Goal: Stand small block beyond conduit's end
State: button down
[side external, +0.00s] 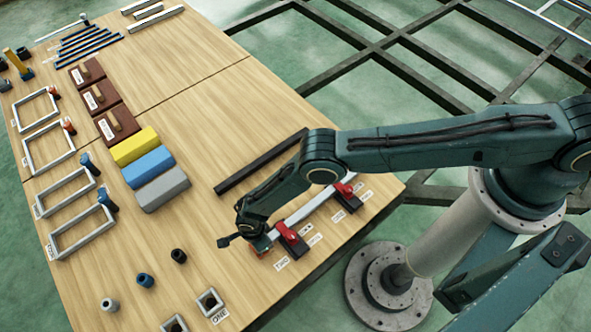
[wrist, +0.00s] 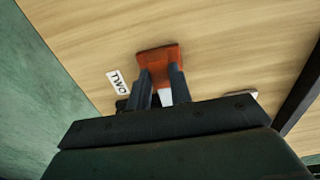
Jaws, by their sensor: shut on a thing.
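The small block (wrist: 158,57) is orange-red and sits between my fingertips in the wrist view. My gripper (wrist: 161,72) is shut on it, close above the wooden table; I cannot tell whether the block touches the table. In the side view my gripper (side external: 256,244) is low near the table's front edge, and only a sliver of orange shows under it. The conduit (side external: 312,207) is a pale straight bar lying across two red clamps. Its near end is beside my gripper and partly hidden by it. A pale piece, perhaps that end, shows between my fingers in the wrist view.
The red clamps (side external: 291,238) (side external: 346,194) stand on dark bases. A long black bar (side external: 260,162) lies behind my arm. A label TWO (wrist: 118,81) lies beside the block. Yellow, blue and grey blocks (side external: 154,168) stand left. Open wood lies left of my gripper.

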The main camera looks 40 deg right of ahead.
jog(key=shift+f, duration=0.15)
jog(key=c, duration=1.3)
grip_release()
jog(key=shift+o, duration=0.2)
notch_tip(320, 180, up, 12)
